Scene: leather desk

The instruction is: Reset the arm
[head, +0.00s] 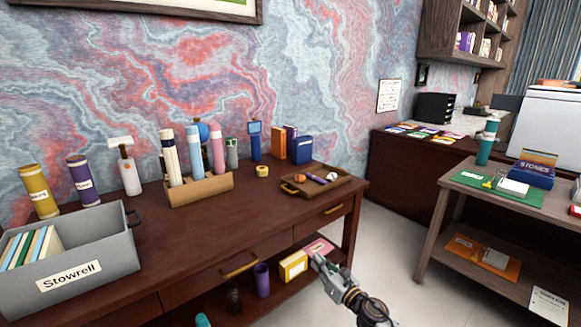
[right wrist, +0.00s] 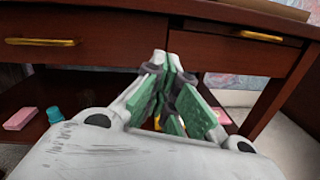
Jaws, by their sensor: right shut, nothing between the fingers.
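My right gripper (head: 318,259) is in the lower middle of the head view, in front of the desk's lower shelf and below the tabletop. In the right wrist view its green-padded fingers (right wrist: 172,62) are closed together with nothing between them. The dark red-brown desk (head: 262,219) stands in front of me, and its drawer fronts show in the right wrist view (right wrist: 110,42). My left gripper does not show in either view.
On the desktop are a grey Stowrell bin (head: 118,246), a wooden holder (head: 205,190) with tubes, and a wooden tray (head: 340,183). The lower shelf holds a yellow box (head: 292,266) and a purple cup (head: 262,280). A side table (head: 450,206) stands right; floor (head: 386,245) between is clear.

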